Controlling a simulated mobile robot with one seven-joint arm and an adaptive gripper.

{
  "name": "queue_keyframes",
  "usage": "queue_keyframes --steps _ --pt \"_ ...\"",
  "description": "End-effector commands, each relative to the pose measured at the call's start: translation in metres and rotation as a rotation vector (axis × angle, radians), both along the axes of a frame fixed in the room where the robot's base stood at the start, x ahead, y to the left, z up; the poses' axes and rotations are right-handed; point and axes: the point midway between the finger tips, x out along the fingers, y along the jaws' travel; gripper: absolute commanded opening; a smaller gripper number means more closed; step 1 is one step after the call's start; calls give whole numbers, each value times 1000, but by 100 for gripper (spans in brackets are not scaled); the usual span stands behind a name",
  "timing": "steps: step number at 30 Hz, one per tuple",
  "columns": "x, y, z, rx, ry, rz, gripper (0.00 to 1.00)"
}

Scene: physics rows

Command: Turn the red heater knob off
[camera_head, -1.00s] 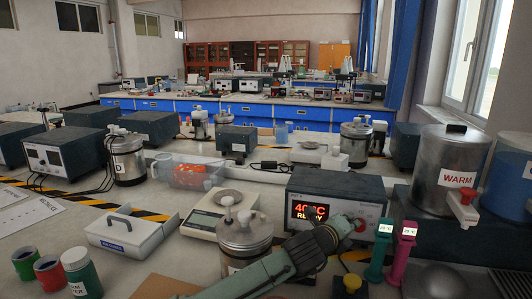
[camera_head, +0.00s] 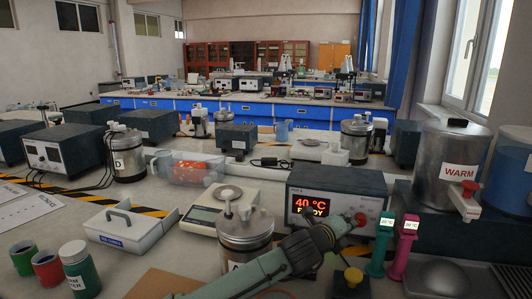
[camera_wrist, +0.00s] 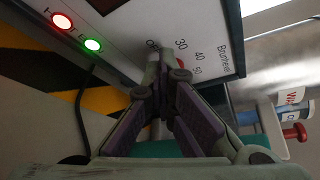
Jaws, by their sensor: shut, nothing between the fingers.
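The heater box (camera_head: 338,190) stands on the bench, right of centre in the head view. Its display reads 40 °C READY. The red knob (camera_head: 361,219) is on its front panel, at the right. My gripper (camera_head: 350,223) is shut and empty at the front of this panel, close to the knob. In the wrist view the fingertips (camera_wrist: 165,62) are over the dial marks OFF, 30, 40 and 50. Only a sliver of red knob (camera_wrist: 180,63) shows behind them. I cannot tell whether they touch it or where it points.
A lidded metal pot (camera_head: 245,232) stands close left of my arm. Green (camera_head: 381,243) and pink (camera_head: 405,243) timers stand to the right of the heater. In the wrist view a red lamp (camera_wrist: 62,21) and a green lamp (camera_wrist: 92,45) are lit.

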Motion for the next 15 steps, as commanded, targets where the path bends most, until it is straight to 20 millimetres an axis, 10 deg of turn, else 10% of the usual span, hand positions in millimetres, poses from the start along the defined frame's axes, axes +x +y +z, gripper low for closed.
queue_keyframes --steps 15 --pt "-6 11 1 -1 -2 2 0"
